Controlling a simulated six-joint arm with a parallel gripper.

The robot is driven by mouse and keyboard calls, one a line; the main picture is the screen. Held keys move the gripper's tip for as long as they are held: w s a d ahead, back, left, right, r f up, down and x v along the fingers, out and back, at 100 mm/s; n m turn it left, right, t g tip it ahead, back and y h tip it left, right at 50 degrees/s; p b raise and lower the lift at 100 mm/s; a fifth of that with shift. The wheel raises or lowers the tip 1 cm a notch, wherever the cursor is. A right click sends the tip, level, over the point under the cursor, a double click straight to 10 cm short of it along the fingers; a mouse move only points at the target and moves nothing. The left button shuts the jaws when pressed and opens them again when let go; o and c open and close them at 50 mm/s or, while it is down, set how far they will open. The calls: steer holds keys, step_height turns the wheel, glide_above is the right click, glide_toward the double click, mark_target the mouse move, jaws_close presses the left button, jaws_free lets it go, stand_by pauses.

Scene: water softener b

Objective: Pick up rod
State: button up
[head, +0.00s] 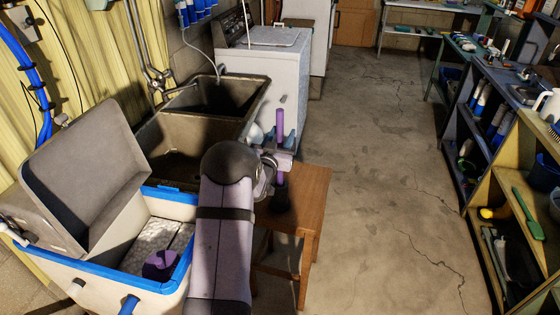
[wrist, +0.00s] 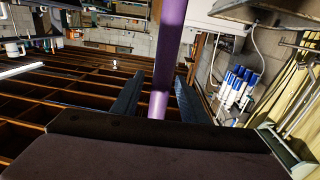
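A purple rod (head: 280,122) stands upright above a small wooden stool in the head view. Its lower part shows below my gripper, and a dark object sits around its foot on the stool. My gripper (head: 282,141) is at the rod, with one blue finger on each side. In the wrist view the rod (wrist: 170,50) passes between the two dark blue fingers of my gripper (wrist: 158,88). The fingers are apart, and narrow gaps seem to show beside the rod. Any contact is hard to make out.
The wooden stool (head: 309,190) stands on open concrete floor. Behind are a double sink (head: 165,135) and a white washer (head: 277,70). At left is an open tank (head: 90,270) with a blue rim and a purple object (head: 160,264) inside. Shelves (head: 500,150) line the right side.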

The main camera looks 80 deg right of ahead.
steer(key=shift+s+d, duration=0.1)
steer(key=shift+d, duration=0.8)
jaws_close()
steer(key=shift+r, duration=0.2)
